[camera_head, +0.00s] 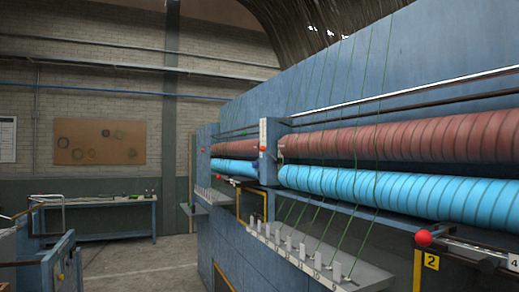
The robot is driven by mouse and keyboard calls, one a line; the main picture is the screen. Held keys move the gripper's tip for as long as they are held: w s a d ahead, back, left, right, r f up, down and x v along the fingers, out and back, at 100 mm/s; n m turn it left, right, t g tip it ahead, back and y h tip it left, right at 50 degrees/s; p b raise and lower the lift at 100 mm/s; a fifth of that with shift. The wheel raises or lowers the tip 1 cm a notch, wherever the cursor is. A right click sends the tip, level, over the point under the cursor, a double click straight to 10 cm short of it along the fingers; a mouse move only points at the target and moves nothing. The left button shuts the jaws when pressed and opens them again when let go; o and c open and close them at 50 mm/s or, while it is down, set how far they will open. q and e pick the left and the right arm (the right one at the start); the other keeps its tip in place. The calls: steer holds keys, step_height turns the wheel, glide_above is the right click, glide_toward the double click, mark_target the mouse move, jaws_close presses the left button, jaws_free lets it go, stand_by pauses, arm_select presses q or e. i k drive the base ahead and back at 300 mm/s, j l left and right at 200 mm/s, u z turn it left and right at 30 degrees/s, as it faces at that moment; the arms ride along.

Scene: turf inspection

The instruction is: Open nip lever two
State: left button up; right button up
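A red ball knob (423,238) sits at the lower right, at the left end of a dark bar-like mechanism (470,247) on the blue machine. A yellow plate marked 2 (431,261) is just below the knob. I cannot tell from this view whether this lever is open or shut. Another red knob (216,151) shows farther off, on the machine's left section. Neither of my grippers is in view.
The blue machine (235,245) fills the right side, with red rollers (400,138) above cyan rollers (400,192) and green strands running down to a numbered ledge (318,262). A blue cart frame (58,262) stands at left. The concrete floor (150,268) between is clear.

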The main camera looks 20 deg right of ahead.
mark_target(262, 148)
steer(key=i+z, duration=0.25)
steer(key=i, duration=0.85)
